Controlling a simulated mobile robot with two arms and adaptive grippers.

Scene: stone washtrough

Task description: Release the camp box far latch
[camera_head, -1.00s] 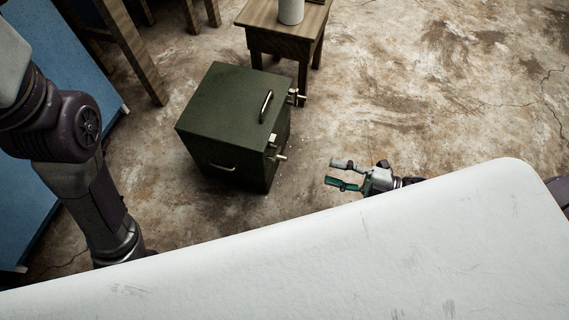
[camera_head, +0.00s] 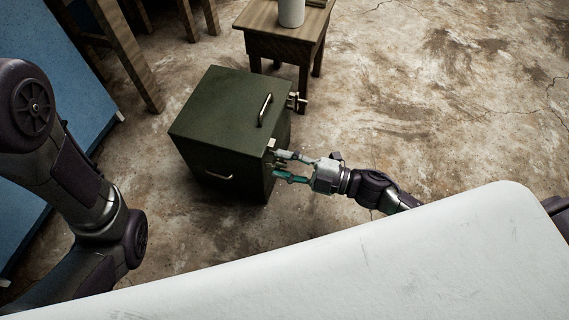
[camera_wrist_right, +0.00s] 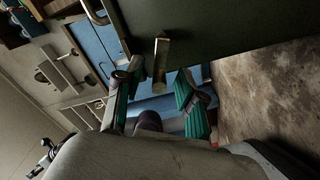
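The dark green camp box (camera_head: 220,115) stands on the floor with a metal handle on its lid. Its far latch (camera_head: 297,101) sticks out from the right side near the back corner, with no gripper at it. The near latch (camera_head: 271,146) is partly hidden by my right gripper (camera_head: 276,164). This gripper is open, its fingers pointing left at the near latch. In the right wrist view, a brassy latch lever (camera_wrist_right: 161,60) shows between the two spread fingers, and I cannot tell if they touch it. My left gripper is not in view; only its arm shows.
A small wooden table (camera_head: 282,38) with a white cylinder (camera_head: 291,12) stands behind the box. A blue panel (camera_head: 50,110) and wooden legs are at the left. The concrete floor (camera_head: 430,100) right of the box is clear.

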